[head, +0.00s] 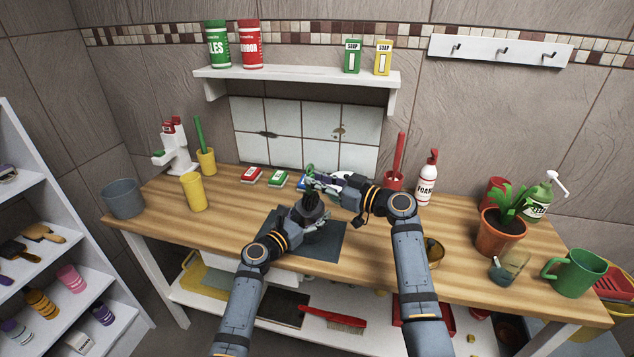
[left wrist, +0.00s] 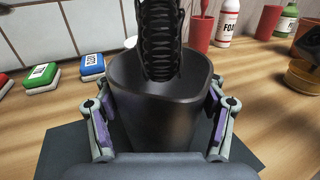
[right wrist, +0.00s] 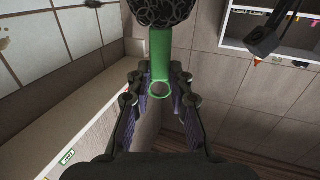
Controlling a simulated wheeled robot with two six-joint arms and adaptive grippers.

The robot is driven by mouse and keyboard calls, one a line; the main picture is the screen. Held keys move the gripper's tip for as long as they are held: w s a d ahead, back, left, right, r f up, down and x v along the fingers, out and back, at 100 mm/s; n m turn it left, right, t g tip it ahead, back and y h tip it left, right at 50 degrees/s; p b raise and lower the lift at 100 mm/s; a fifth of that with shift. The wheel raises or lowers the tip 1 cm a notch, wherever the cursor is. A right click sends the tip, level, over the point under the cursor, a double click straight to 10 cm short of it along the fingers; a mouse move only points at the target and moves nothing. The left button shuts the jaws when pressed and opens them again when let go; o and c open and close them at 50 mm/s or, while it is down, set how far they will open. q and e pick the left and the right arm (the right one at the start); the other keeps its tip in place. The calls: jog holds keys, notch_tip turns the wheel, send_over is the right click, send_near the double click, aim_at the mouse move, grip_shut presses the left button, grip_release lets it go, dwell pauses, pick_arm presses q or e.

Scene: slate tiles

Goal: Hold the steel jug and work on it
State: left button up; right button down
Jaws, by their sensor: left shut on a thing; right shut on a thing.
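The dark steel jug (left wrist: 150,125) stands upright over a dark mat (head: 337,244). My left gripper (head: 309,216) is shut around it, one finger on each side in the left wrist view. A brush with a black bristle head (left wrist: 160,40) and a green handle (right wrist: 160,60) ending in a ring is above the jug. Its lower end reaches into the jug's open mouth. My right gripper (right wrist: 156,85) is shut on the green handle, above the jug. In the head view the grippers hide much of the jug.
A grey pot (head: 122,198) and yellow cup (head: 193,191) stand left. A red cup (head: 393,181), foam bottle (head: 428,178), plant pot (head: 499,235) and green mug (head: 574,272) stand right. Wood near the mat's left is clear.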

notch_tip(320, 180, up, 6)
jog(key=shift+f, duration=0.1)
dwell(0.4)
pick_arm(q)
jog(key=o, duration=1.4)
jog(key=shift+o, duration=0.2)
jog(key=v, duration=1.2)
